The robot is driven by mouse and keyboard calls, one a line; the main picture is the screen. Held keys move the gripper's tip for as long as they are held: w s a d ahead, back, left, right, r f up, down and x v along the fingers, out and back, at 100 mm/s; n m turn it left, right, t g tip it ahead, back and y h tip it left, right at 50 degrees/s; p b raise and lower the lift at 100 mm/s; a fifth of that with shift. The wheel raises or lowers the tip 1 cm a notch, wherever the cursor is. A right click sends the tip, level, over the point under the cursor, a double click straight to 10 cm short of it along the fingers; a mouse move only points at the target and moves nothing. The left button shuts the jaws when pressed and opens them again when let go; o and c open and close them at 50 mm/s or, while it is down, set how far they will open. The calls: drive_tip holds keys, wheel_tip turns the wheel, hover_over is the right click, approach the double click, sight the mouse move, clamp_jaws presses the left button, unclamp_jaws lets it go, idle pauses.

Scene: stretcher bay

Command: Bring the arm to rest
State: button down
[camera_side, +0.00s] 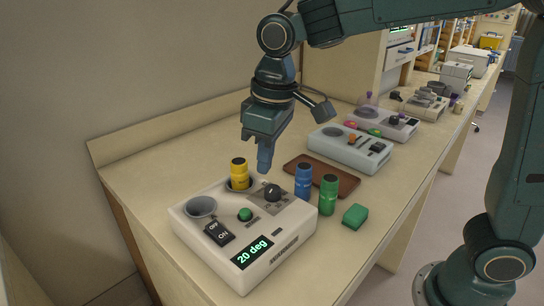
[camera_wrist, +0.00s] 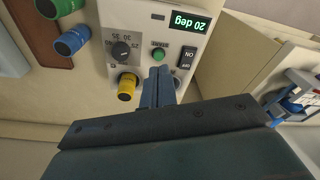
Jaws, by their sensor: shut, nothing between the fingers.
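My gripper (camera_side: 265,158) is shut and empty. In the side view it points down above the back part of a white device (camera_side: 243,243), apart from it. In the wrist view the shut fingers (camera_wrist: 158,80) show against the device (camera_wrist: 172,16). The device has a green-lit display (camera_side: 252,252) reading "20 deg", an ON/OFF rocker switch (camera_side: 219,232), a green button (camera_side: 245,214) and a dark knob (camera_side: 272,193). The other well (camera_side: 201,207) looks empty.
A blue bottle (camera_side: 303,181) and a green bottle (camera_side: 328,194) stand right of the device, near a green block (camera_side: 355,216). A brown tray (camera_side: 336,178) lies behind them. More devices (camera_side: 350,149) stand farther back along the bench. The wall is at left.

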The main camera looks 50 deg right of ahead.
drive_tip(key=s+d+m+t, duration=0.4)
drive_tip(key=s+d, duration=1)
drive_tip(key=s, duration=0.4)
drive_tip(key=shift+s+d+r+h, duration=0.15)
drive_tip(key=shift+s+d+h, duration=0.05)
drive_tip(key=shift+d+h, duration=0.1)
idle(0.3)
